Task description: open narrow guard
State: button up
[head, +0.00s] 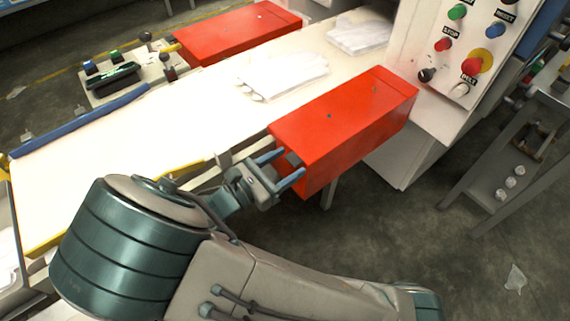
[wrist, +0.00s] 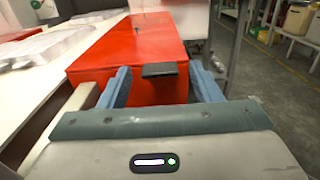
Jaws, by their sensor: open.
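A red box-shaped guard (head: 345,125) stands along the near edge of the white conveyor table, beside the control cabinet. A second red guard (head: 235,33) stands on the far edge. I cannot tell from the pictures which one is called narrow. My gripper (head: 281,168) is at the left end of the near guard, its blue fingers open and empty. In the wrist view the near guard (wrist: 130,45) lies straight ahead. A dark flat tab (wrist: 158,70) on its end shows between the fingers, apart from both of them.
White gloves (head: 283,74) lie flat on the white table (head: 120,160), with more gloves (head: 358,35) near the cabinet. The control cabinet (head: 450,90) with buttons stands at the right. A metal rack (head: 510,160) stands farther right. Grey floor is open in front of the near guard.

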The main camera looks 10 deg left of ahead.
jog(key=shift+w+d, duration=0.1)
jog(key=shift+w, duration=0.05)
grip_shut()
jog(key=shift+r, duration=0.15)
